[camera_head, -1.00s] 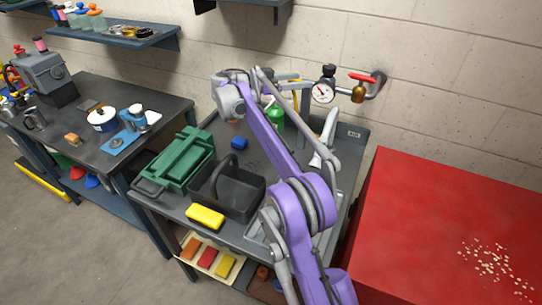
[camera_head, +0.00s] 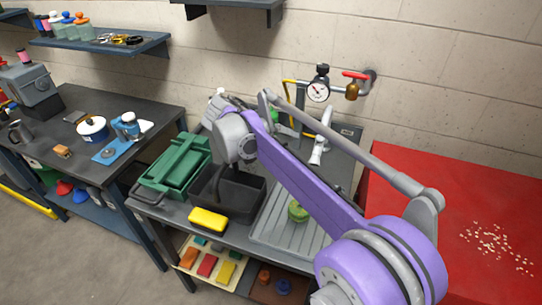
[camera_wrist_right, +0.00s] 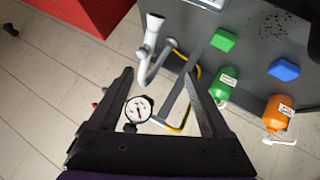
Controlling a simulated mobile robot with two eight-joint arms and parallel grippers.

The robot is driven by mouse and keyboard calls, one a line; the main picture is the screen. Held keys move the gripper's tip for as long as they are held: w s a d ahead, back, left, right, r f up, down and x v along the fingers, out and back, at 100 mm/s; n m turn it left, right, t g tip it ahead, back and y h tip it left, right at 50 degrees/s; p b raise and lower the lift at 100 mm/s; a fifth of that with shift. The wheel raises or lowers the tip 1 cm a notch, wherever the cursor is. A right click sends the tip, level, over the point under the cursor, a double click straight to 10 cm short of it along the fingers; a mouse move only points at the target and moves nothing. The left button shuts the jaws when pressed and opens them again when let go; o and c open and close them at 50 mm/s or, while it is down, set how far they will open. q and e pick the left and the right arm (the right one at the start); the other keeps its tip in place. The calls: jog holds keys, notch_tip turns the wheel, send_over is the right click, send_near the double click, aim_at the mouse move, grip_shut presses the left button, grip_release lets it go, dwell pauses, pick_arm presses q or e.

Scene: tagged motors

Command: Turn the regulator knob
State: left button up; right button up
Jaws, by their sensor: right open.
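The regulator is on the back wall in the head view. Its black knob (camera_head: 322,69) sits on top of a round white gauge (camera_head: 318,91). A brass valve (camera_head: 352,92) with a red handle (camera_head: 355,75) is just to its right on the same pipe. In the right wrist view the gauge (camera_wrist_right: 138,109) shows between my fingers, with the dark knob (camera_wrist_right: 130,127) below it, partly hidden by the gripper body. My right gripper (camera_wrist_right: 159,73) is open, empty and apart from the regulator. In the head view its fingers are hidden by my arm. My left gripper is not in view.
A white faucet (camera_head: 321,137) and a yellow hose (camera_head: 288,82) stand near the regulator. Green (camera_wrist_right: 223,86) and orange (camera_wrist_right: 278,110) bottles are at the right in the wrist view. A red cabinet (camera_head: 410,180) is at right. A wall shelf (camera_head: 235,4) hangs above left.

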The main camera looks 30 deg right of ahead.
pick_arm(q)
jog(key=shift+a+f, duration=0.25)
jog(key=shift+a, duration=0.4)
pick_arm(e)
jog(key=shift+n+y, duration=0.7)
jog(key=shift+n, duration=0.1)
jog(key=shift+s+a+f, duration=0.65)
jog(key=shift+s+a, duration=0.25)
jog(key=shift+s+a+f, duration=0.6)
jog(key=shift+s+a, duration=0.25)
jog(key=shift+d, duration=0.1)
